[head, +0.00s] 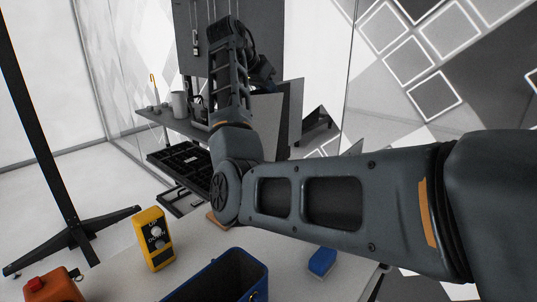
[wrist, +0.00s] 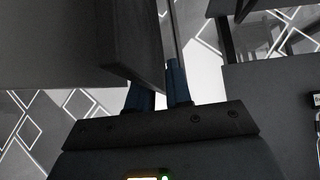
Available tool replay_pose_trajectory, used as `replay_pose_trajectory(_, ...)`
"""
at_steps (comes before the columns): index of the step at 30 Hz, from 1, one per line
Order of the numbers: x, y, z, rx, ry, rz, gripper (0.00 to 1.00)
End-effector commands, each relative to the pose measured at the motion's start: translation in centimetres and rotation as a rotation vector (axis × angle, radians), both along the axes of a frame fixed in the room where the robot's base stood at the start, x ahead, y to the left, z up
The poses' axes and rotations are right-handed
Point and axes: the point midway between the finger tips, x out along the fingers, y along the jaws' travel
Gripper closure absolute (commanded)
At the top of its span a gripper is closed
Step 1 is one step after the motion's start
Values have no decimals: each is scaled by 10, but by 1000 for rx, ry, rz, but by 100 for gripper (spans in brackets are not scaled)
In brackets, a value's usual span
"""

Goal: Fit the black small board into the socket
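In the wrist view, the two dark blue fingers of my gripper (wrist: 160,88) stand fairly close together with a narrow bright gap between them. A large dark panel (wrist: 60,45) covers the upper left and hides the tip of the left finger. I cannot tell whether the fingers touch it or hold anything. In the head view, my arm reaches to the dark workstation and hides most of my gripper. Dark upright panels (head: 292,112) stand to the right of the arm's end. I cannot clearly make out the black small board or its socket.
A grey shelf (head: 172,126) holds a grey cup (head: 179,105). A black tray (head: 182,160) sits below. On the near table (head: 205,256) are a yellow control box (head: 153,239), a blue bin (head: 262,274), a blue block (head: 321,262) and an orange box (head: 52,287).

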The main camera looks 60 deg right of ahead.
Motion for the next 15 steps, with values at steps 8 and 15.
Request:
replay_pose_trajectory(8, 0, 0, 0, -1, 0, -1, 100)
replay_pose_trajectory(15, 0, 0, 1, -1, 0, -1, 100)
